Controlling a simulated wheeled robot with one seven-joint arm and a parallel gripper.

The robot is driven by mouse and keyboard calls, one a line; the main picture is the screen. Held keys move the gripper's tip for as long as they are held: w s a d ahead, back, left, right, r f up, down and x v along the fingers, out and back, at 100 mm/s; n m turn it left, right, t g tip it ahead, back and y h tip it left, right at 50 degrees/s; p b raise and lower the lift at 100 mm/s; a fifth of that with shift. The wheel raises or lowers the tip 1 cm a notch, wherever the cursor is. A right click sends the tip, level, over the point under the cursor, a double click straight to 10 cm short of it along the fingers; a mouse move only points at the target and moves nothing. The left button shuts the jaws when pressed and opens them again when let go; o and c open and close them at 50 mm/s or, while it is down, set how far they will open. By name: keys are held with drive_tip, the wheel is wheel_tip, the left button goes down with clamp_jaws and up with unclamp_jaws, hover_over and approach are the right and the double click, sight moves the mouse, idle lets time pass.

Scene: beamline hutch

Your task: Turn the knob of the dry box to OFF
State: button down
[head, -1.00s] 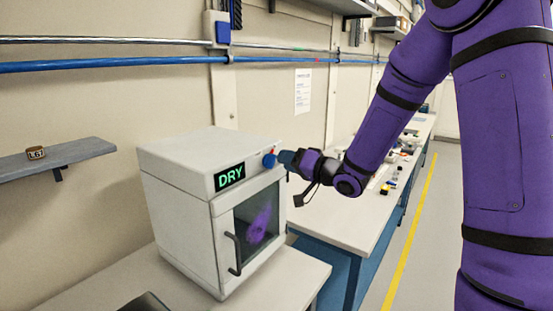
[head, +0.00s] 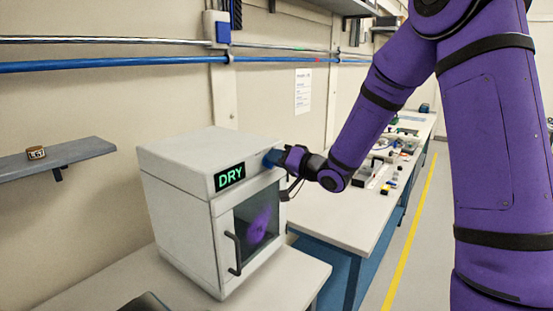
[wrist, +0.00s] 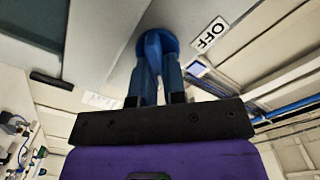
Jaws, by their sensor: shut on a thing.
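The dry box (head: 175,160) is a white cabinet with a lit green DRY display (head: 229,176), a dark window and a black door handle. My gripper (head: 274,158) is at the upper right of its front and hides most of the knob in the head view. In the wrist view the round blue knob (wrist: 153,42) shows, with the two blue fingers shut on its raised grip. An OFF label (wrist: 209,35) is on the panel to the right of the knob. A second pale label (wrist: 101,100) at the lower left is too faint to read.
The box stands on a pale bench (head: 90,290). A second bench (head: 335,215) with several small items lies behind it to the right. A grey wall shelf (head: 80,162) at left holds a small labelled item (head: 36,152). Blue and silver pipes run along the wall.

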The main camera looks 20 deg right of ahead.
drive_tip(key=shift+n, duration=0.3)
drive_tip(key=n, duration=0.4)
drive_tip(key=shift+s+a+r, duration=0.15)
drive_tip(key=shift+a, duration=0.1)
drive_tip(key=n, duration=0.5)
drive_tip(key=shift+s+a, duration=0.2)
drive_tip(key=shift+a, duration=0.05)
drive_tip(key=n, duration=0.4)
drive_tip(key=shift+s+a, duration=0.15)
drive_tip(key=shift+a, duration=0.05)
drive_tip(key=shift+s+a+n, duration=0.15)
drive_tip(key=shift+n, duration=1.95)
drive_tip(key=c, duration=1.2)
unclamp_jaws()
